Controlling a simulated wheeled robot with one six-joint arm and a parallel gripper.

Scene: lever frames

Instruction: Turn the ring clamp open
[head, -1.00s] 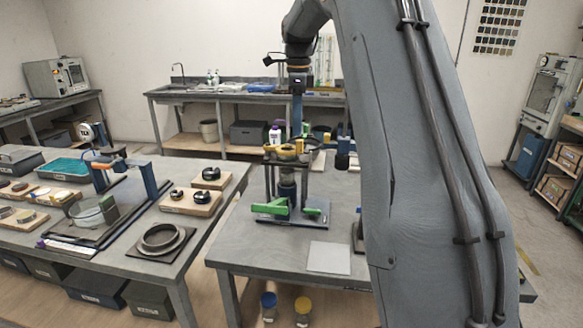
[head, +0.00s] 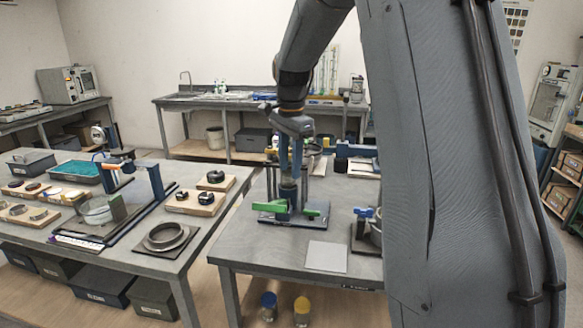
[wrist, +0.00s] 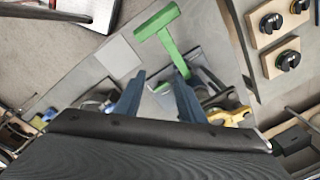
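A fixture with a dark base plate (head: 318,222), a short upright column and a green bar handle (head: 273,207) stands on the near right table; I take it to be the ring clamp. The handle shows as a green T shape in the wrist view (wrist: 158,24). The handle lies beyond the fingertips. The ring is mostly hidden behind my gripper.
A light grey square plate (head: 326,256) lies in front of the fixture. A blue-topped device (head: 364,213) stands to its right, partly behind my arm. The left table holds a dark ring on a mat (head: 166,237) and several wooden blocks. A gap separates the tables.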

